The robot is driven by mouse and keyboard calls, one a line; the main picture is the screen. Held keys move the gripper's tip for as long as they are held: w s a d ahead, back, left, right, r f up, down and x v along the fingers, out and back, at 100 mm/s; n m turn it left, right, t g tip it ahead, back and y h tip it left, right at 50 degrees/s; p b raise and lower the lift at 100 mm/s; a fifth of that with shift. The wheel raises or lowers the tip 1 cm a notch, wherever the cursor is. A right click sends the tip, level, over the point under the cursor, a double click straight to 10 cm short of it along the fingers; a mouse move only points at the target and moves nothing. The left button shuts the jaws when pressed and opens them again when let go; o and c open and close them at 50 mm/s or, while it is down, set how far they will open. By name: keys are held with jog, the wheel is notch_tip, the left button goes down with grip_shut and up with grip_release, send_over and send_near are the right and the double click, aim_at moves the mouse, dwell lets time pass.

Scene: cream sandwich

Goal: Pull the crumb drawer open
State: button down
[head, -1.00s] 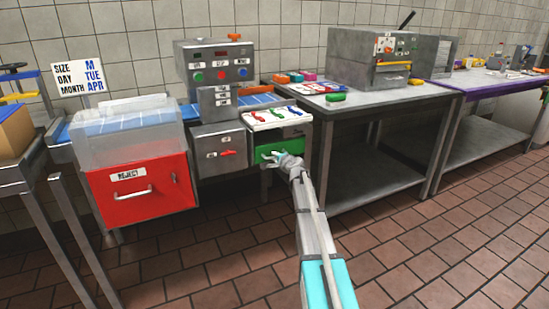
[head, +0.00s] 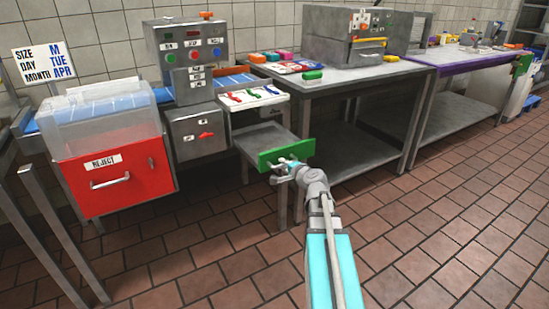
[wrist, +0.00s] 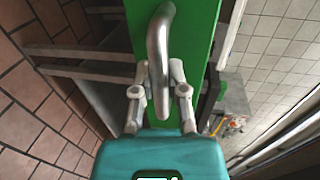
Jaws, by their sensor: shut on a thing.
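The crumb drawer has a green front (head: 286,153) and a grey tray (head: 262,139) behind it. It stands pulled out from under the white tray with coloured tools at the conveyor's right end. My gripper (head: 284,171) is at the front of the drawer, shut on its handle. In the wrist view, the curved metal handle (wrist: 159,45) stands on the green front (wrist: 195,35), and its lower end lies between the fingers of my gripper (wrist: 160,95). The inside of the drawer is only partly seen.
A red reject bin (head: 115,178) with a clear box (head: 100,118) above it stands at the left. A grey machine with buttons (head: 187,55) is behind. A steel table (head: 350,75) stands close on the right. The tiled floor (head: 220,260) in front is clear.

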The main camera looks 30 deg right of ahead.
jog(key=shift+s, duration=0.55)
jog(key=c, duration=0.6)
grip_release()
jog(key=shift+c, duration=0.2)
jog(key=shift+s, duration=0.15)
